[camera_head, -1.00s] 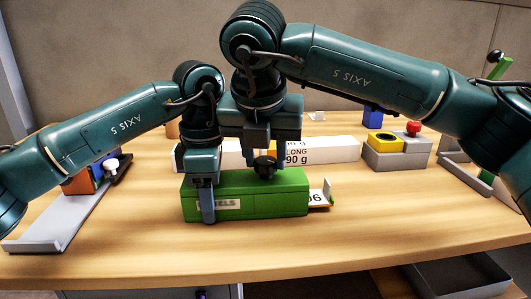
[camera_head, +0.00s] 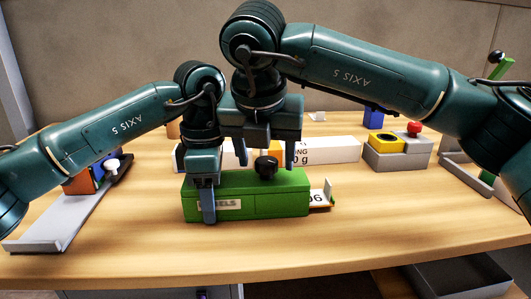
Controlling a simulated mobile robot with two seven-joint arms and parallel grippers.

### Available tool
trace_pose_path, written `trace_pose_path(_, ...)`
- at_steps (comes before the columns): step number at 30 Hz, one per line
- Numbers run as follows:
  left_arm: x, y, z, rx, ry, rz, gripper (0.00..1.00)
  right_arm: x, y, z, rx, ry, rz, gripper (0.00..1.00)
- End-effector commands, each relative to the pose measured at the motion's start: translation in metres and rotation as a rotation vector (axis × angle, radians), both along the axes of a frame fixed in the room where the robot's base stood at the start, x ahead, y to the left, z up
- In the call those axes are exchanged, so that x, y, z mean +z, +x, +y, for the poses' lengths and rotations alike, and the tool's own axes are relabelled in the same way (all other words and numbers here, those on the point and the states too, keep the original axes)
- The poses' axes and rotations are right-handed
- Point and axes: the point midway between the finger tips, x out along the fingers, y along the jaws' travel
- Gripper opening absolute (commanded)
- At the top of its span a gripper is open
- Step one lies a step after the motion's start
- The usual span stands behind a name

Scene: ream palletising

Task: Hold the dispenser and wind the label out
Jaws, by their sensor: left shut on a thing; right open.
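The green dispenser (camera_head: 275,204) stands on the table, with a partly hidden label plate on its front. A black knob (camera_head: 266,167) sits on its top. A white label (camera_head: 316,198) with dark print sticks out at its right end on a small tray. My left gripper (camera_head: 207,205) is shut on the dispenser's left part, one finger down its front face. My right gripper (camera_head: 266,158) is open above the dispenser, its fingers apart on either side of the knob.
White reams (camera_head: 335,150) lie behind the dispenser. A grey box (camera_head: 398,152) with a yellow ring and red button stands at the back right. A grey tray (camera_head: 45,225) lies at the left with coloured blocks near it. The table's front is clear.

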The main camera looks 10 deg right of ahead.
Motion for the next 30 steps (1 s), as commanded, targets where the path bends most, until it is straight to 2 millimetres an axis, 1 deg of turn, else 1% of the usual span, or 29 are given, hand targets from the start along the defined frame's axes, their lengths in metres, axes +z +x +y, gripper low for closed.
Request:
trace_pose_path(2,0.0,0.0,0.0,0.0,0.0,0.0,0.27,0.005,-0.001,0.001,0.0,0.001,-0.001,0.58)
trace_pose_path(5,0.0,0.0,0.0,-0.001,0.0,0.0,0.27,0.017,-0.006,0.002,0.0,0.001,-0.004,0.58)
trace_pose_path(12,0.0,0.0,0.0,-0.001,0.0,0.0,0.27,0.064,-0.025,0.008,0.001,0.002,-0.005,0.58)
trace_pose_path(15,0.0,0.0,0.0,-0.001,0.0,0.0,0.27,0.082,-0.032,0.01,0.0,0.002,-0.005,0.58)
trace_pose_path(18,0.0,0.0,0.0,-0.001,0.0,0.0,0.27,0.096,-0.038,0.011,0.0,0.0,-0.003,0.58)
trace_pose_path(21,0.0,0.0,0.0,-0.001,0.0,0.0,0.27,0.105,-0.042,0.012,0.0,0.0,-0.002,0.58)
trace_pose_path(24,0.0,0.0,0.0,-0.001,0.0,0.0,0.27,0.11,-0.044,0.012,0.0,0.001,-0.001,0.58)
trace_pose_path(30,0.0,0.0,0.0,-0.001,0.0,0.0,0.27,0.111,-0.044,0.013,0.0,0.001,-0.001,0.58)
